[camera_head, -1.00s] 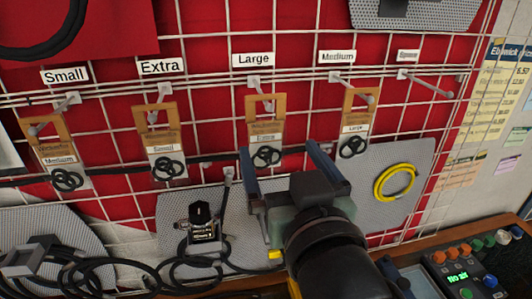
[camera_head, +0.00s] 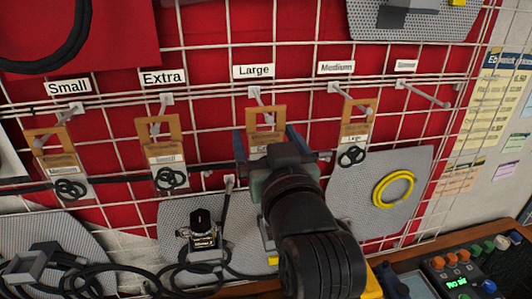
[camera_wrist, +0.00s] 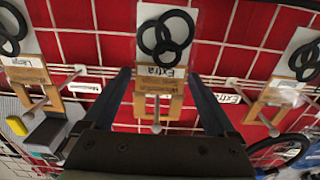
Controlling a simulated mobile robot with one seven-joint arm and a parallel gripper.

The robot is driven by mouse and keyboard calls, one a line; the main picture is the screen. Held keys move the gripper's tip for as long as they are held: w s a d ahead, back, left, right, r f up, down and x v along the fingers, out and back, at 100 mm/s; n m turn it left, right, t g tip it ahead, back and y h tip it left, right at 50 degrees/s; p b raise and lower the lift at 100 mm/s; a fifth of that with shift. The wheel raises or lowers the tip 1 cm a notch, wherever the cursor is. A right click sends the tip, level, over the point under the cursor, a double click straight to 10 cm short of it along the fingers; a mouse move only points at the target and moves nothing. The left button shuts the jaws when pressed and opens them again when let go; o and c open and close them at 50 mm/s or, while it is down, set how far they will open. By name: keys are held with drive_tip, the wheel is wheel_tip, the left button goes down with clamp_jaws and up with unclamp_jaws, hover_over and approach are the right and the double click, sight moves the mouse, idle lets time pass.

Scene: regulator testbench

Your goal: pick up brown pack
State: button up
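Several brown packs with black rings hang on hooks on the wire grid. One pack (camera_head: 264,115) hangs under the "Large" sign. It also shows in the wrist view (camera_wrist: 160,88), upside down, with a label reading "Extra". My gripper (camera_head: 268,143) is open in front of this pack. In the wrist view its two fingers (camera_wrist: 160,98) stand apart on either side of the pack, with gaps. My gripper hides the pack's lower part in the head view. Other packs hang under "Small" (camera_head: 52,150), "Extra" (camera_head: 160,140) and "Medium" (camera_head: 357,120).
The hook (camera_head: 425,95) at the right is empty. A yellow cable ring (camera_head: 393,189) hangs on a grey panel below it. A black device (camera_head: 202,232) with cables is below left of my arm. A control box with buttons (camera_head: 460,270) sits at lower right.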

drive_tip(key=c, duration=1)
drive_tip(key=shift+c, duration=0.2)
